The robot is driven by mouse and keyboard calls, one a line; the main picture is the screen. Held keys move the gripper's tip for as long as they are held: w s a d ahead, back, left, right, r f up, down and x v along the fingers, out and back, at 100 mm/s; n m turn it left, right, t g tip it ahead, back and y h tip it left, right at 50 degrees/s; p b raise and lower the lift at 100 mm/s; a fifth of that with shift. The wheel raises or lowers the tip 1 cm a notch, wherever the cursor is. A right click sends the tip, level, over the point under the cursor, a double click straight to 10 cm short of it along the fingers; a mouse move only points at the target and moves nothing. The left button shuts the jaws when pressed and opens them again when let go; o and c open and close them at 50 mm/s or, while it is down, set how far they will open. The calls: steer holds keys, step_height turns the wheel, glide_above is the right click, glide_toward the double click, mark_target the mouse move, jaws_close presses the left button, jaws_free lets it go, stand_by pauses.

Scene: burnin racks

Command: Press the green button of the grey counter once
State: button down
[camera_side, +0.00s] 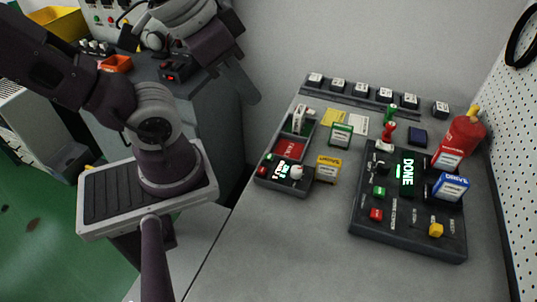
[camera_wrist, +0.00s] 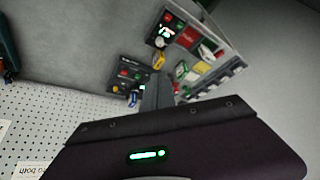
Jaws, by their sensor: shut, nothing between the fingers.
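A dark grey unit (camera_side: 271,184) with a lit display stands at the front left of the bench, with a red button (camera_side: 262,171) at its left end and a white round knob (camera_side: 297,172). A small green spot beside the display may be its green button; it is too small to be sure. The unit's display also shows at the top of the wrist view (camera_wrist: 167,32).
A larger dark panel (camera_side: 408,245) reading DONE stands at right, with a green button (camera_side: 379,191), red button (camera_side: 376,214) and yellow knob (camera_side: 436,230). A red bottle (camera_side: 459,140) stands behind. A pegboard (camera_side: 515,150) bounds the right. The front bench is clear.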

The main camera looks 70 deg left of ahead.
stand_by(0.6)
steer(key=n+g+h, duration=0.7)
steer(key=h, duration=0.2)
glide_above(268, 154)
step_height(268, 154, down, 12)
steer(key=shift+a+f, duration=0.1)
steer(key=shift+f, duration=0.1)
steer(key=shift+f, duration=0.1)
steer(key=shift+f, duration=4.3)
steer(key=shift+f, duration=0.1)
steer(key=shift+f, duration=0.3)
